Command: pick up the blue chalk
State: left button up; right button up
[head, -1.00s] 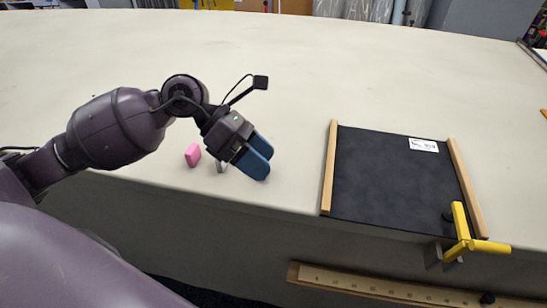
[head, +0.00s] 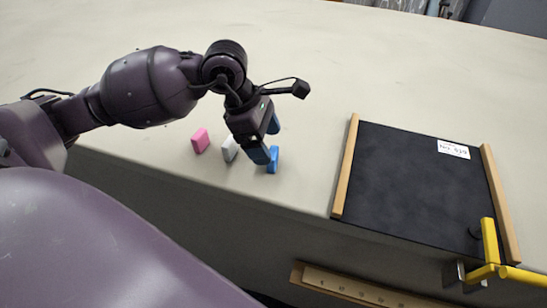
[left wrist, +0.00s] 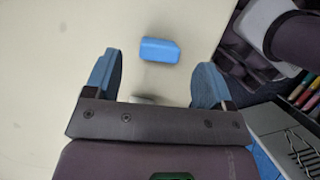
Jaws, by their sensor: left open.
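The blue chalk (head: 273,160) is a small bright blue block on the table near its front edge. In the left wrist view the blue chalk (left wrist: 159,50) lies beyond the fingertips, roughly centred between them, with nothing touching it. My left gripper (head: 267,140) is open and points down close to the chalk; its blue-padded fingers also show in the left wrist view (left wrist: 160,78). In the head view one finger partly covers the space beside the chalk. My right gripper is not in view.
A white chalk (head: 229,148) and a pink chalk (head: 200,140) stand left of the gripper. A black board (head: 415,190) with wooden sides lies to the right, with a yellow-handled clamp (head: 489,250) at the edge. The table (head: 330,60) behind is clear.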

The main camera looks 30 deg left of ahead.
aim_at(271, 151)
pick_arm(q)
jog(key=x, duration=0.4)
jog(key=shift+a+b, duration=0.2)
jog(key=shift+b, duration=0.1)
jog(key=shift+d+f, duration=0.15)
jog(key=shift+f, duration=0.25)
jog(key=shift+c, duration=0.4)
jog(key=c, duration=0.9)
jog(key=shift+r, duration=0.15)
